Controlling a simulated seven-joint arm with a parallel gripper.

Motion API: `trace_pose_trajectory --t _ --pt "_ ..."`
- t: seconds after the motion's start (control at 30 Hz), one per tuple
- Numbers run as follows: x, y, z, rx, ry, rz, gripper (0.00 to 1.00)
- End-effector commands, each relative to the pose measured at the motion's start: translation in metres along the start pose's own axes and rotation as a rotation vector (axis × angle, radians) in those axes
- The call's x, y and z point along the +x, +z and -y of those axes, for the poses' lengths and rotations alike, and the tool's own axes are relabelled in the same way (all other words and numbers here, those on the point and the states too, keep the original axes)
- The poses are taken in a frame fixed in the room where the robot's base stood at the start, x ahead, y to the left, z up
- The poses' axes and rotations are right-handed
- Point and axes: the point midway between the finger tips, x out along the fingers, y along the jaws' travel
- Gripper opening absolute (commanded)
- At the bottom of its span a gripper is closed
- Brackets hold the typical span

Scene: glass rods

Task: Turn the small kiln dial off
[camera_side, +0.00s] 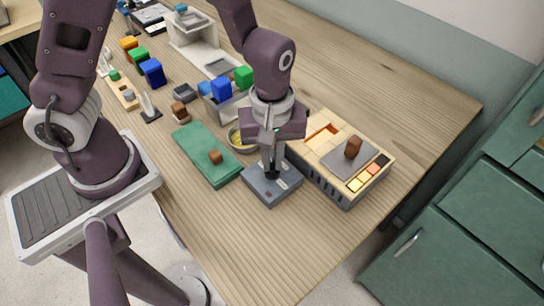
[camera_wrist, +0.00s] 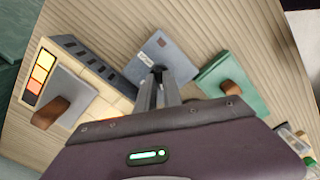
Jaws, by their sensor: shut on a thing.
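The small kiln (camera_side: 335,185) is a cream box with vents, a grey plate on top and a glowing yellow-to-red strip (camera_side: 369,172). It also shows at the left of the wrist view (camera_wrist: 88,72). Beside it is a flat blue-grey control box (camera_side: 285,192), also in the wrist view (camera_wrist: 178,62). My gripper (camera_side: 271,174) points down over this box, shut on a small dark dial at its top. The fingers (camera_wrist: 158,76) hide most of the dial, so I cannot tell its setting.
A green slab (camera_side: 196,150) with a brown knob lies left of the control box. A small yellow-filled bowl (camera_side: 236,141) is close behind my gripper. Coloured blocks (camera_side: 221,87) and trays stand farther back. The wood at the back right is clear.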

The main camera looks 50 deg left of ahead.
Motion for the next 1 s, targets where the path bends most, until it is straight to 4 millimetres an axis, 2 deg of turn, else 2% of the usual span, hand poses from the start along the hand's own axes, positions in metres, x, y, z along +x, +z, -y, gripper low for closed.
trace_pose_trajectory --t 0.5,1.0 --pt "-0.0009 -0.0008 -0.0016 -0.42 0.006 -0.001 0.0" --pt "-0.0009 -0.0008 -0.0017 -0.579 0.006 0.0 0.0"
